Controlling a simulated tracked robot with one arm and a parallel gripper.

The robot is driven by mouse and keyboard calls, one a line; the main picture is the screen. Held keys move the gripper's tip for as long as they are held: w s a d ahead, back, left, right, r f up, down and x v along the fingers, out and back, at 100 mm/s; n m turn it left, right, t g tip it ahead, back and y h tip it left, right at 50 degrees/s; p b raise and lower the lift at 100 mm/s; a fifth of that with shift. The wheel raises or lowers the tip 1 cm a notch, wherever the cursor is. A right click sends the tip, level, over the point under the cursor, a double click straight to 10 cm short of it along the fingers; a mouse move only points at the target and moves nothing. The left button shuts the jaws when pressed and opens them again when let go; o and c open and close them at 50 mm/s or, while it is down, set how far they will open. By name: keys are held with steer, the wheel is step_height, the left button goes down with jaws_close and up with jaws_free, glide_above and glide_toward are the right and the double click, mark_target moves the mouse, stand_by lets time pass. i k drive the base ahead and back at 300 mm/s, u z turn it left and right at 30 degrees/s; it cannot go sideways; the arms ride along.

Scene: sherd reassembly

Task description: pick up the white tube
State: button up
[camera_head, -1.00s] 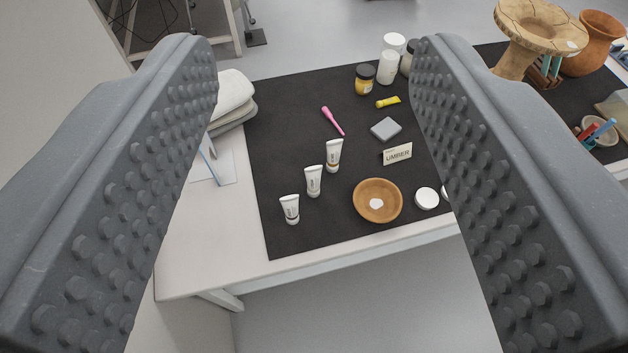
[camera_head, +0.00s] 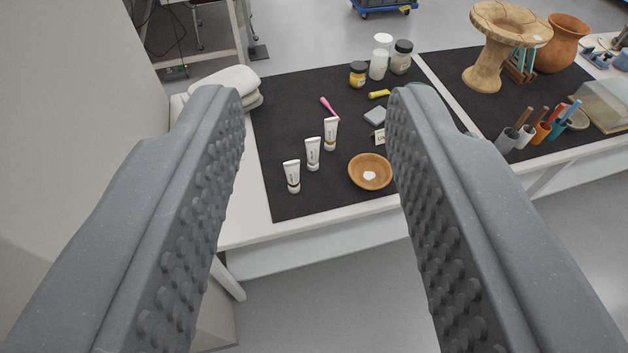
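Three white tubes stand upright on their caps in a slanting row on the black mat (camera_head: 290,205). The nearest white tube (camera_head: 292,175) is at the left. The middle white tube (camera_head: 313,153) is a little farther back, and the far white tube (camera_head: 331,133) has a brownish band near its cap. They differ little, so I cannot tell which one the task means. My gripper (camera_head: 318,92) is open and empty. Its two grey studded fingers frame the tubes in the picture but touch none of them.
A wooden bowl (camera_head: 371,172) with a white piece in it stands right of the tubes. Behind are a pink tool (camera_head: 328,106), a yellow tube (camera_head: 379,94), a grey block (camera_head: 375,116) and several jars. Folded cloths (camera_head: 226,82) lie at the left. A cracked pedestal vessel (camera_head: 490,60) stands far right.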

mark_target(312, 144)
steer(key=u, duration=0.2)
steer(key=i, duration=1.2)
steer(key=z, duration=0.3)
